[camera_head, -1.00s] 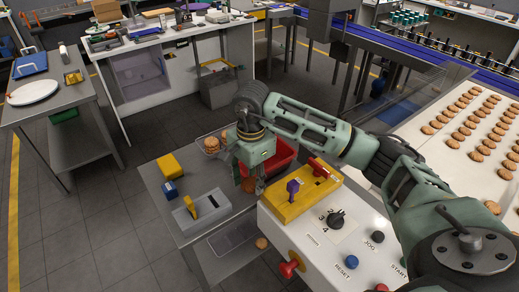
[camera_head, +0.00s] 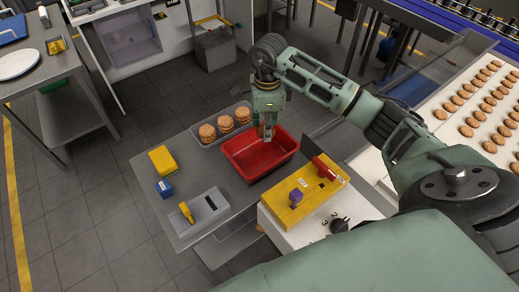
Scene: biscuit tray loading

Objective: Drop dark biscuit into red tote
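The red tote (camera_head: 236,165) sits on the grey metal table, and no biscuit shows on the part of its floor I can see. My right gripper (camera_head: 268,132) points down over the tote's back rim. It is shut on a brown biscuit (camera_head: 262,131), which is small and partly hidden by the fingers. I cannot tell for sure whether it is darker than the others. My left gripper is out of view.
A clear tray (camera_head: 202,142) with biscuit stacks (camera_head: 226,124) stands behind the tote. A yellow box (camera_head: 164,159), a blue box (camera_head: 164,188) and a grey fixture (camera_head: 206,213) lie left. A yellow control panel (camera_head: 303,195) is close in front. Biscuits (camera_head: 467,131) cover the conveyor at right.

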